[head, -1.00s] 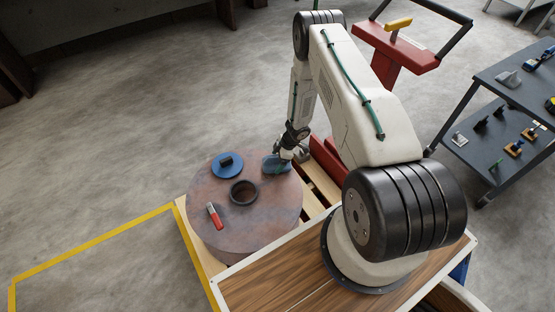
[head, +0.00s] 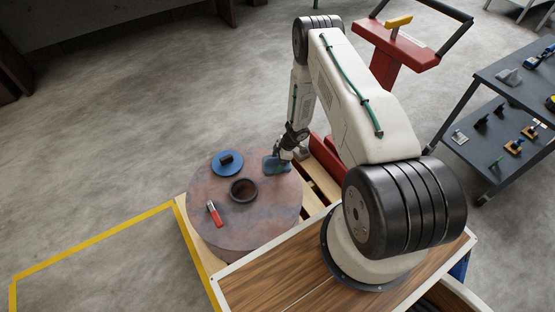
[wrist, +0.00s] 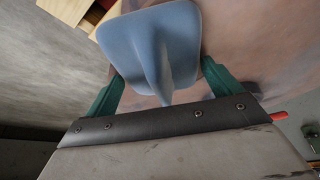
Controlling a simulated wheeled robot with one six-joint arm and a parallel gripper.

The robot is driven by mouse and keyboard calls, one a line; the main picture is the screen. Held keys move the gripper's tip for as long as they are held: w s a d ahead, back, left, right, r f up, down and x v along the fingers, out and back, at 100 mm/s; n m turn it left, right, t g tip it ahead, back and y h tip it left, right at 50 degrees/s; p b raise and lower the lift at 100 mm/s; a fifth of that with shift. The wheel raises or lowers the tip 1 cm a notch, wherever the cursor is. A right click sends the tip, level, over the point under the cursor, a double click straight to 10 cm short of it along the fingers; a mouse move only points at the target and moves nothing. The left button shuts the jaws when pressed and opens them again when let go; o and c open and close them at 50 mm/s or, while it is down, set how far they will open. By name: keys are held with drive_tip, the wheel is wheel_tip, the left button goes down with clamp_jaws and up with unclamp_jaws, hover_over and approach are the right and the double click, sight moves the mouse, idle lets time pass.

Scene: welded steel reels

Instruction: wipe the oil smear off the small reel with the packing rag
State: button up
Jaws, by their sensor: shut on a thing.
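The small reel (head: 262,225) lies flat, its rusty brown round face up, with a dark hub ring (head: 243,190) near its middle. My gripper (head: 283,157) is low over the reel's far right edge. It is shut on the blue packing rag (head: 274,166), which hangs at or just above the reel's face; I cannot tell if it touches. In the wrist view the rag (wrist: 150,38) bunches into a fold between the green fingers of my gripper (wrist: 162,85). I cannot pick out the oil smear from the mottled rust.
A blue disc (head: 221,168) with a dark knob and a red-handled tool (head: 215,216) lie on the reel. The reel rests on a wooden pallet (head: 195,240). A red stand (head: 398,48) is behind my arm; a grey shelf cart (head: 490,130) is at right. Floor at left is open.

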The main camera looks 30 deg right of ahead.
sight(267, 168)
drive_tip(key=shift+a+r, duration=0.15)
drive_tip(key=shift+a, duration=3.4)
drive_tip(key=shift+s+a+f, duration=0.1)
drive_tip(key=shift+a+f, duration=0.15)
drive_tip(key=shift+a, duration=0.3)
drive_tip(key=shift+c, duration=0.3)
drive_tip(key=shift+s+a+f, duration=0.1)
drive_tip(key=shift+a+f, duration=0.05)
drive_tip(key=shift+a, duration=0.05)
drive_tip(key=shift+c, duration=0.7)
drive_tip(key=shift+d, duration=0.25)
drive_tip(key=shift+c, duration=0.9)
drive_tip(key=d, duration=0.3)
drive_tip(key=shift+s+d, duration=0.1)
drive_tip(key=shift+w+d+r, duration=0.15)
drive_tip(key=shift+d, duration=1.1)
drive_tip(key=shift+w+d+r, duration=0.15)
drive_tip(key=shift+d, duration=1.1)
